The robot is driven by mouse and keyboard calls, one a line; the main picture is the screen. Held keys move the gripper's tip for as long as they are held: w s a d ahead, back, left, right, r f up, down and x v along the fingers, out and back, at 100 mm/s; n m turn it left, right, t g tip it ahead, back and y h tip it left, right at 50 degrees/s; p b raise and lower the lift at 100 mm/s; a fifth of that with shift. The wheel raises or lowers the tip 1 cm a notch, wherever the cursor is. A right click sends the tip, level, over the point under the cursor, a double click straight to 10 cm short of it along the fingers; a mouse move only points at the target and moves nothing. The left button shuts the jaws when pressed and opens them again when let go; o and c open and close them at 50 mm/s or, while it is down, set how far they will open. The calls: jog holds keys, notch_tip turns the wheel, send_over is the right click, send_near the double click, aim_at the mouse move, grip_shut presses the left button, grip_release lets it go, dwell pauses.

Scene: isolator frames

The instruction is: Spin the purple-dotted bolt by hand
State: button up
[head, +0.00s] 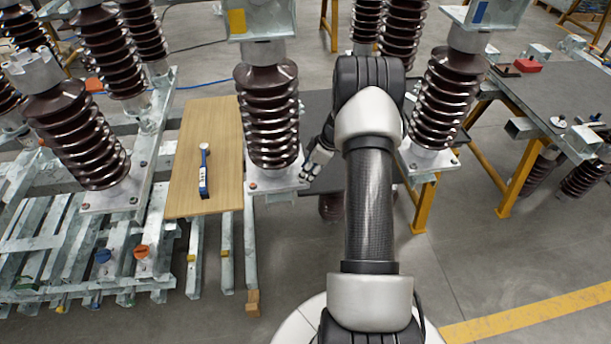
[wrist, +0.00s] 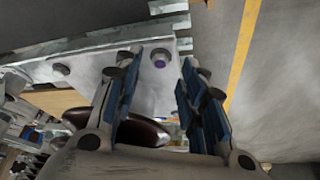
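The purple-dotted bolt (wrist: 159,61) sits on the pale metal base plate (wrist: 90,68) of a brown ribbed insulator, near the plate's corner. My gripper (wrist: 162,62) is open, with blue-padded fingers on either side of the bolt in the wrist view; no contact shows, and I cannot tell the depth gap. In the head view my gripper (head: 318,160) is beside the foot of the middle insulator (head: 268,115), at the right edge of its base plate (head: 270,184). The purple dot cannot be made out there.
Another plain bolt (wrist: 60,69) sits on the same plate. A blue-handled tool (head: 203,175) lies on the wooden board (head: 185,195) left of the insulator. Another insulator (head: 445,95) stands close to the right of my arm. Yellow-legged benches are at right.

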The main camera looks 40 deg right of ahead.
jog(key=shift+x, duration=1.2)
jog(key=shift+c, duration=0.5)
grip_shut()
